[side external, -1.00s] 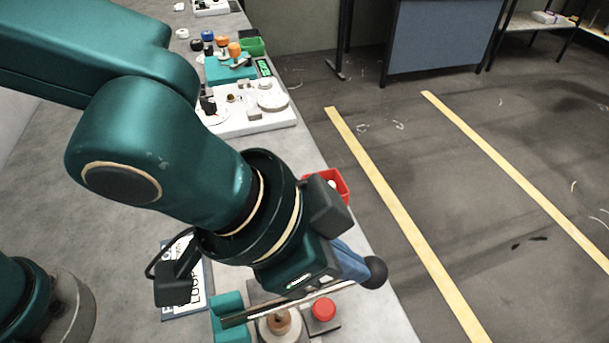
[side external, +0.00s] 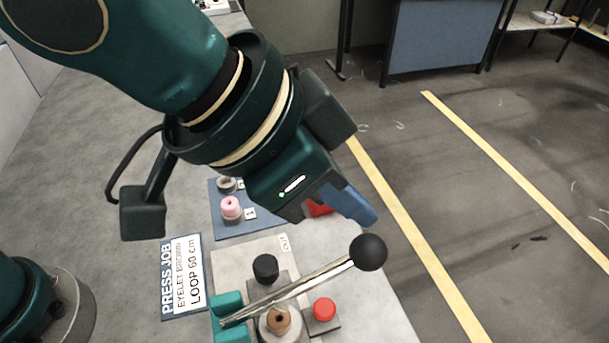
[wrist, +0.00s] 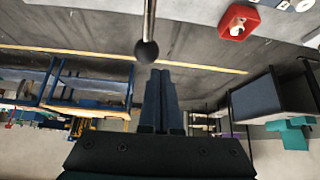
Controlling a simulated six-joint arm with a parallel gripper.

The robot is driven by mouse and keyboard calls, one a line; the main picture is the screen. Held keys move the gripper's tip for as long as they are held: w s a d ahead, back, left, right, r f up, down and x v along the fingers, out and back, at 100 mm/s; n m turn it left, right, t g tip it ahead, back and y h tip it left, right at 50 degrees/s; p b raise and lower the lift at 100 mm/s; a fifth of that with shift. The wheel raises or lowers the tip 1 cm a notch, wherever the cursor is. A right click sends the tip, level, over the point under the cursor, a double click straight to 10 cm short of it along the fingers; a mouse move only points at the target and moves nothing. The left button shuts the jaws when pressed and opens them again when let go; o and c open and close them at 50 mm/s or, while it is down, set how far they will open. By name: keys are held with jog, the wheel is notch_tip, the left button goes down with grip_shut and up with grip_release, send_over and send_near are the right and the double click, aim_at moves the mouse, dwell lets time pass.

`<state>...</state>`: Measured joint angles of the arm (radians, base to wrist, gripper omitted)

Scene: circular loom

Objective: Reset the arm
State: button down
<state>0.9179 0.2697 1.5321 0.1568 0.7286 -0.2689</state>
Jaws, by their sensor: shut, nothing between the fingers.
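My gripper (side external: 358,210) has blue fingers that are closed together with nothing between them. It also shows in the wrist view (wrist: 162,72), pointing ahead. The press lever (side external: 300,290) is a metal bar rising to the right from a teal bracket (side external: 230,318) to a black ball knob (side external: 369,252). My fingertips are above the knob in the side view and appear apart from it. The knob also shows in the wrist view (wrist: 147,51), just past and left of the fingertips. A brown eyelet piece (side external: 279,319) sits on a round base under the lever.
A red button (side external: 323,309) and a black cylinder (side external: 265,267) stand by the lever. A blue mat (side external: 245,226) holds pink and grey spools. A job card (side external: 184,275) lies left. A red bin (wrist: 240,20) is partly hidden behind my gripper in the side view.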

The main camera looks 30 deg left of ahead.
jog(key=w+a+r+n+t+y, duration=0.1)
jog(key=w+a+r+n+y, duration=0.15)
jog(key=a, duration=0.75)
jog(key=w+a+r+n+t+y, duration=0.1)
jog(key=a+r+n+t, duration=0.2)
jog(key=a, duration=0.8)
jog(key=s+a+f+n+g+y, duration=0.1)
jog(key=s+a+f+n+g, duration=0.2)
jog(key=s+a+f, duration=0.4)
jog(key=s+f, duration=0.1)
jog(key=s, duration=0.2)
jog(key=shift+s+a+f+g, duration=0.2)
jog(key=shift+s+a+g, duration=0.1)
jog(key=shift+g, duration=0.1)
